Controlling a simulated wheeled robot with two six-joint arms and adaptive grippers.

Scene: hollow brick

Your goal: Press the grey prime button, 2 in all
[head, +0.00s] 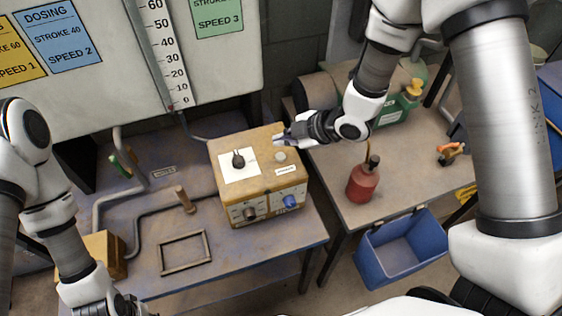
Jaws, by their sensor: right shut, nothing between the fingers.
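A yellow-tan control box (228,150) stands on the workbench in the middle of the head view. A small round grey button (281,157) is on its top right, with a white label just below it. My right gripper (281,139) is shut and empty. Its tips are above the back right of the box top, just behind the button in the picture; I cannot tell whether they touch the box. My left gripper (140,308) is at the bottom left edge, partly cut off, and its fingers are not clear.
The box also has a black knob (238,160) on a white plate, plus a dark dial and a blue knob (290,201) in front. A red oil can (363,182) and green jug (390,105) stand right. A blue bin (402,245) sits below. An empty frame (185,268) lies in front.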

